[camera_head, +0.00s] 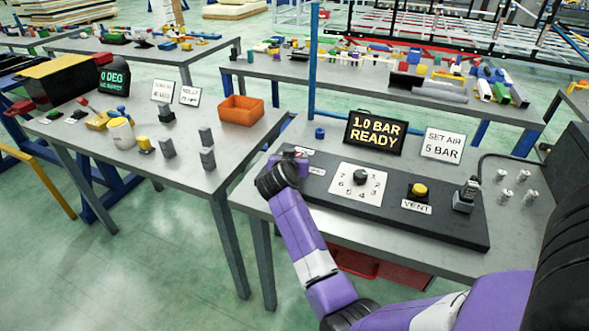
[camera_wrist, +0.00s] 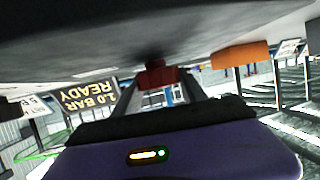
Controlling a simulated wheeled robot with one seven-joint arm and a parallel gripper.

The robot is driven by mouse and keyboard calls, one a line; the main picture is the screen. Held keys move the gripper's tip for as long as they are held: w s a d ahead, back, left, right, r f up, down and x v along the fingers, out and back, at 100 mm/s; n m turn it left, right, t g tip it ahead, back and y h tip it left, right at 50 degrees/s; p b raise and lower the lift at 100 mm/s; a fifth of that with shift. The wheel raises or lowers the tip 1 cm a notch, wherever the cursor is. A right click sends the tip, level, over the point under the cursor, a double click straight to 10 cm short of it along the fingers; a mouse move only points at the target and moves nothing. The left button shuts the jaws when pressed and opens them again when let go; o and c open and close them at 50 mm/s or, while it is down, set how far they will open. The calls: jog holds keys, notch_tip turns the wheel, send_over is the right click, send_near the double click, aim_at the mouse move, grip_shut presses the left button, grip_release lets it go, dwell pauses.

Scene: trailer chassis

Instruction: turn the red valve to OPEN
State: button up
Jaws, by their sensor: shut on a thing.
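The red valve (camera_wrist: 156,75) shows in the wrist view as a small red part between my two fingers. My gripper (camera_wrist: 157,88) is shut on it. In the head view my gripper (camera_head: 287,163) is at the left end of the dark panel (camera_head: 400,222), and it hides most of the valve there. Small white labels (camera_head: 317,170) lie beside it, too small to read. The valve's exact angle cannot be told.
The panel also carries a numbered dial (camera_head: 360,177), a yellow VENT button (camera_head: 419,190) and a grey fitting (camera_head: 466,195). A display (camera_head: 375,134) reads 1.0 BAR READY. A sign (camera_head: 442,146) reads SET AIR 5 BAR. An orange bin (camera_head: 241,110) stands on the left table.

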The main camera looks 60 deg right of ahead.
jog(key=m+g+b, duration=0.2)
jog(key=b, duration=0.2)
jog(key=m+g+b, duration=0.2)
jog(key=b, duration=0.2)
jog(key=f+m+g+b, duration=0.1)
jog(key=m+g+b, duration=0.1)
jog(key=b, duration=0.3)
jog(key=shift+w+g, duration=0.1)
jog(key=shift+g, duration=0.5)
jog(key=m+g+y+b, duration=0.1)
jog(key=m+g+b, duration=0.1)
jog(key=b, duration=0.2)
jog(key=shift+r+m+g, duration=0.1)
jog(key=shift+m+g, duration=0.2)
jog(key=m+g+y+b, duration=0.1)
jog(key=b, duration=0.1)
jog(key=m+g+b, duration=0.1)
jog(key=b, duration=0.1)
jog(key=shift+r+m+g+y, duration=0.2)
jog(key=shift+m+g+y, duration=0.1)
jog(key=shift+g+y, duration=0.1)
jog(key=o, duration=1.4)
jog(key=shift+c, duration=0.2)
jog(key=shift+r, duration=0.1)
jog(key=shift+w+a+r, duration=0.25)
jog(key=shift+a, duration=0.05)
jog(key=v, duration=0.6)
jog(key=shift+w+a, duration=0.25)
jog(key=shift+a, duration=0.05)
